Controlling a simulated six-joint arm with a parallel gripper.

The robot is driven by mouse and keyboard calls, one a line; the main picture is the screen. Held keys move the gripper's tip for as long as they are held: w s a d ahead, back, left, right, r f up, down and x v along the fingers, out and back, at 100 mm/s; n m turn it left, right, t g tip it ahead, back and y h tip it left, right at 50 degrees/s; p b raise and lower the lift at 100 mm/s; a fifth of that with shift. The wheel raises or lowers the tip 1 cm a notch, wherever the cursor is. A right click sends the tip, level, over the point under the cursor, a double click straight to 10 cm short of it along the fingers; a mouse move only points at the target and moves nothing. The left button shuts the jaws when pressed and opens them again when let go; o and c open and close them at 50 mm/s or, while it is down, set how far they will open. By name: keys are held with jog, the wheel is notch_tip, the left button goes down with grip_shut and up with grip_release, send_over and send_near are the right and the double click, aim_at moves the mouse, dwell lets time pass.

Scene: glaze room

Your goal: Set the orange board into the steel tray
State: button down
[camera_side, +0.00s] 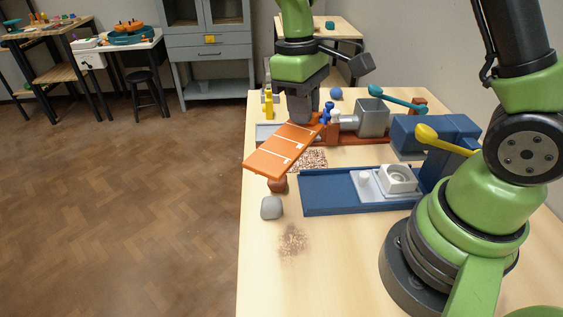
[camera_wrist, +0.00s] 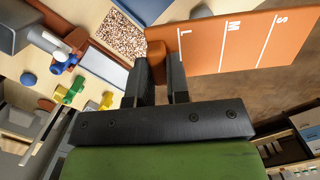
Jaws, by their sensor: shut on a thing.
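The orange board (camera_side: 283,150) has white lines across it and is held tilted in the air above the table. In the wrist view the orange board (camera_wrist: 240,42) shows the letters S, M and L. My gripper (camera_side: 318,116) is shut on the orange grip at one end of the board; the fingers also show in the wrist view (camera_wrist: 160,72). The steel tray (camera_side: 265,131) is on the table, partly hidden behind the board in the side view. In the wrist view the steel tray (camera_wrist: 108,68) lies left of my fingers, apart from the board.
A blue tray with a white fitting (camera_side: 325,191) stands in front, near a yellow lever (camera_side: 445,140). A grey hopper (camera_side: 373,118) is to the right. A brown lump (camera_side: 278,184) and a grey lump (camera_side: 271,208) lie by the left edge. A speckled mat (camera_wrist: 123,33) adjoins the tray.

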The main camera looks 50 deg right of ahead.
jog(key=shift+s+a+r+m, duration=0.15)
jog(key=shift+s+m, duration=0.35)
jog(key=shift+m, duration=0.5)
jog(key=shift+w+n, duration=0.4)
jog(key=shift+n, duration=0.3)
jog(key=w+d+f+n+t, duration=0.1)
jog(key=w+f+n, duration=0.2)
jog(key=n, duration=0.9)
jog(key=w+d+f+n+t, duration=0.1)
jog(key=w+f+n, duration=0.2)
jog(key=w+n, duration=0.5)
jog(key=shift+w+d+f+n+h, duration=0.15)
jog(key=shift+w+f+n+h, duration=0.2)
jog(key=shift+n, duration=2.45)
jog(key=shift+s, duration=0.1)
notch_tip(320, 180, down, 10)
jog(key=shift+r, duration=0.2)
jog(key=shift+f, duration=0.1)
jog(key=c, duration=1.1)
grip_release()
